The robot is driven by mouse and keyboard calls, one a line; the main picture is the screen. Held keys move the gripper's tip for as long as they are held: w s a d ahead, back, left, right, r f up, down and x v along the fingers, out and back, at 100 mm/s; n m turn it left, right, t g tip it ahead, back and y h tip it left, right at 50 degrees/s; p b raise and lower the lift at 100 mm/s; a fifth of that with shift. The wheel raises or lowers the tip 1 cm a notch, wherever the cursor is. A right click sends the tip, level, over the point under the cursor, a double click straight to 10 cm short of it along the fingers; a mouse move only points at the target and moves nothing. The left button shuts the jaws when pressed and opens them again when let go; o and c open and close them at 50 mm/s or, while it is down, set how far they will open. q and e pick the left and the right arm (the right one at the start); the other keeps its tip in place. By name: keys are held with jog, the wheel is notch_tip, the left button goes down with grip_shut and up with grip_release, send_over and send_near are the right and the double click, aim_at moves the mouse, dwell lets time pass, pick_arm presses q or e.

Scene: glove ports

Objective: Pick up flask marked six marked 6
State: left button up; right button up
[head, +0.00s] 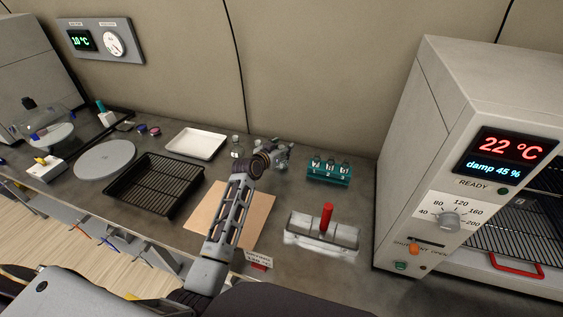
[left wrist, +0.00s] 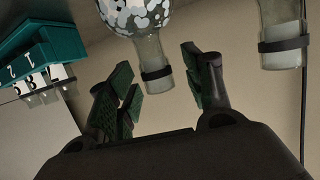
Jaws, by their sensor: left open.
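My left gripper (head: 277,152) is open near the back of the bench; its fingers (left wrist: 160,82) show in the left wrist view. A glass flask (left wrist: 153,62) with a pale, speckled round part and a dark band on its neck appears beyond and partly between the open fingers, not gripped. A second clear flask (left wrist: 283,42) with a dark band is at the upper right there. In the head view, small glassware (head: 235,153) stands just left of the gripper. No mark 6 can be read on any flask. My right gripper is not in view.
A teal rack (head: 328,177) with several numbered vials stands right of my left gripper. A metal holder (head: 322,236) with a red handle is nearer. A brown board (head: 258,218) lies under my left arm. A white tray (head: 196,144), black rack (head: 152,185) and oven (head: 425,130) flank the space.

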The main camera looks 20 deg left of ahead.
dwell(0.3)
pick_arm(q)
grip_shut()
dwell(0.4)
notch_tip(320, 180, up, 10)
dwell(0.6)
dwell(0.4)
